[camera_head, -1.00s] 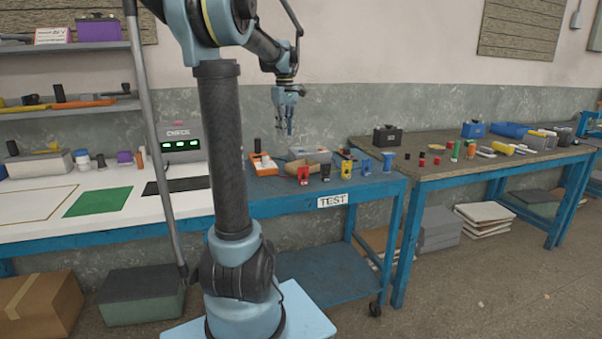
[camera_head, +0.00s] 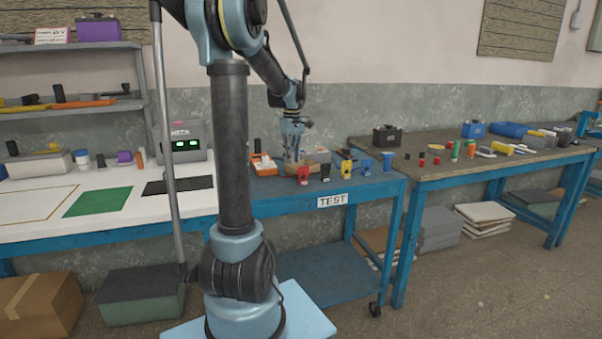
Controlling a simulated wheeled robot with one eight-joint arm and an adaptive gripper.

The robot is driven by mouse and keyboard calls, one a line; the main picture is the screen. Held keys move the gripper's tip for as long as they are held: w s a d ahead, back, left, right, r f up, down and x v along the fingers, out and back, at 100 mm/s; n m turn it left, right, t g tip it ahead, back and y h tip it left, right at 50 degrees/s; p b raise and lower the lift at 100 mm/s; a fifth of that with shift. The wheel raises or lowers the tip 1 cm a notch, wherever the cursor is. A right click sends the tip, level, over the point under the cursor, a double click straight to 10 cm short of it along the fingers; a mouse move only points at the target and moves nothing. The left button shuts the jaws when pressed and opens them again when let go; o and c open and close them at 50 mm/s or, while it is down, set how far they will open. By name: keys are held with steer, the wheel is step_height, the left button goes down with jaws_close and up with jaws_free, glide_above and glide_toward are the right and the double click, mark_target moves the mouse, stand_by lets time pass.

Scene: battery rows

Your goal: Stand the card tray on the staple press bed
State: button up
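My gripper (camera_head: 292,158) points down over the blue TEST bench (camera_head: 270,206), low among the small items at its back. A small brown item that may be the card tray (camera_head: 290,168) is right at the fingertips and partly hidden by them. I cannot tell whether the fingers touch it or how far apart they are. I cannot pick out the staple press bed for certain. A grey box-like thing (camera_head: 318,155) stands just behind and right of the gripper, and an orange-and-white item (camera_head: 263,165) lies to its left.
A wooden table (camera_head: 450,168) with batteries and a black case (camera_head: 387,135) is to the right. A white table with a green mat (camera_head: 97,202) is to the left.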

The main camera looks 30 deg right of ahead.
mark_target(293, 169)
steer(key=shift+s+f, duration=0.15)
steer(key=shift+f, duration=1.3)
steer(key=shift+s+f, duration=0.15)
steer(key=shift+f, duration=1.3)
steer(key=shift+c, duration=0.5)
jaws_close()
steer(key=shift+r, duration=0.15)
step_height(293, 169, up, 10)
steer(key=shift+f, duration=0.15)
steer(key=shift+s, duration=0.1)
